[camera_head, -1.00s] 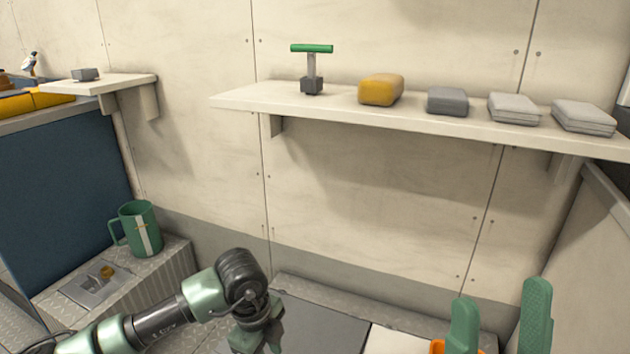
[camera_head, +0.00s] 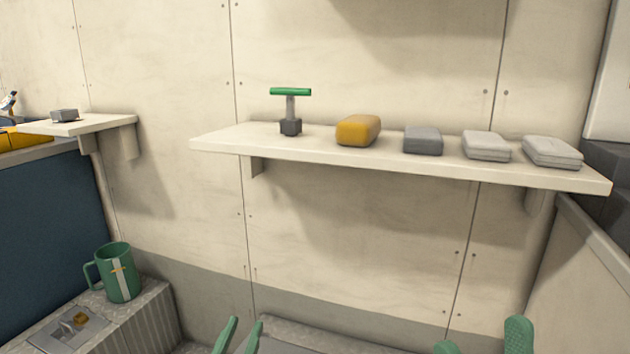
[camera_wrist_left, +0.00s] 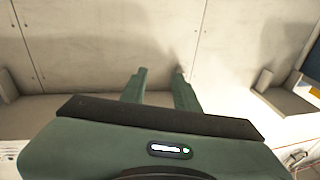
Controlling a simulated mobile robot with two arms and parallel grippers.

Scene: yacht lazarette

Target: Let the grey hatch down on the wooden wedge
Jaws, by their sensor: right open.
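My left gripper (camera_head: 240,336) is at the bottom edge of the head view, with its two green fingers apart. In the left wrist view its fingers (camera_wrist_left: 160,88) stand apart with nothing seen between them. My right gripper (camera_head: 482,342) is at the bottom right of the head view, with its fingertips wide apart. A grey surface (camera_head: 330,341) shows between the two grippers at the bottom edge; I cannot tell whether it is the hatch. I see no wooden wedge in these views.
A wall shelf (camera_head: 310,150) carries a green-handled tool (camera_head: 290,108), a yellow block (camera_head: 358,130), a dark grey block (camera_head: 423,140) and two pale folded pieces. At left, a green mug (camera_head: 117,273) stands on a metal step beside a latch plate (camera_head: 70,330).

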